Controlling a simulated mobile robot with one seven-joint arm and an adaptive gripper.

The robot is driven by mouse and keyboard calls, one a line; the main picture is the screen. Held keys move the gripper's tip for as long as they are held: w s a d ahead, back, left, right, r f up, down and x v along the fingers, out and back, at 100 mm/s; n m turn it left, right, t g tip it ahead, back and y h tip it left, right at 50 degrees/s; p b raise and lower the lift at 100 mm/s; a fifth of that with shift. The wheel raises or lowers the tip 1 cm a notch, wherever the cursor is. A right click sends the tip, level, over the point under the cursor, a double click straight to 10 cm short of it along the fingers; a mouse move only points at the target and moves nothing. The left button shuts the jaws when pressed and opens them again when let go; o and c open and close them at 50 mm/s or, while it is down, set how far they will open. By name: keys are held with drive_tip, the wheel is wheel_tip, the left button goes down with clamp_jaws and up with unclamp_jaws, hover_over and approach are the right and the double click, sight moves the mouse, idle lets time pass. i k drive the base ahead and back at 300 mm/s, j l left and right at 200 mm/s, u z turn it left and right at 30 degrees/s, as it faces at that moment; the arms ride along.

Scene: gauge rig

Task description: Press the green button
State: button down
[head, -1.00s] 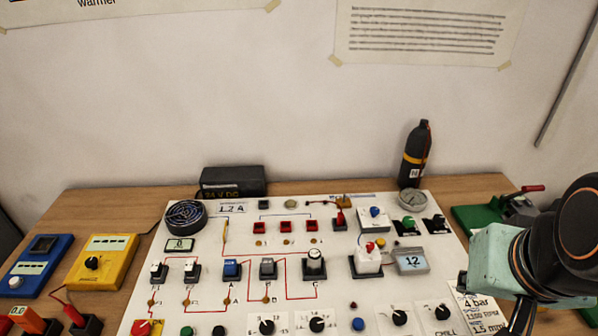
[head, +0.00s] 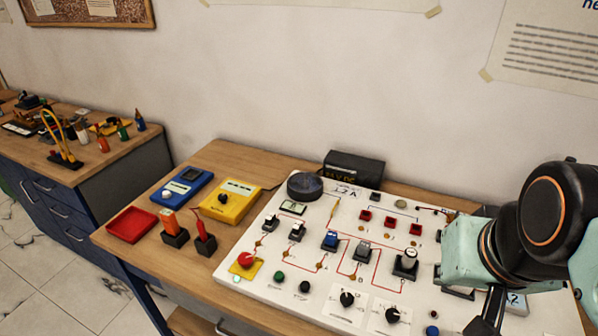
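The small round green button (head: 279,275) sits near the front left of the white panel (head: 330,259). It is between the red mushroom button (head: 246,260) on its yellow base and a small black button (head: 304,286). My gripper (head: 486,325) shows only as a dark part at the lower right, below my arm, and is partly cut off by the bottom edge. It is over the right part of the panel, well to the right of the green button. I cannot tell whether its fingers are open or shut.
Switches, black knobs (head: 347,299) and red sockets (head: 390,222) stand up from the panel. Left of it are a yellow meter (head: 230,200), a blue meter (head: 183,187), a red tray (head: 131,225) and upright probes. My arm hides the panel's right side.

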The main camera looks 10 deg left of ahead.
sight(279, 277)
drive_tip(key=u, duration=1.15)
drive_tip(key=k+j, duration=0.1)
drive_tip(key=k, duration=0.15)
drive_tip(key=i+j+z, duration=0.35)
drive_tip(key=j+z, duration=0.15)
drive_tip(key=j, duration=0.15)
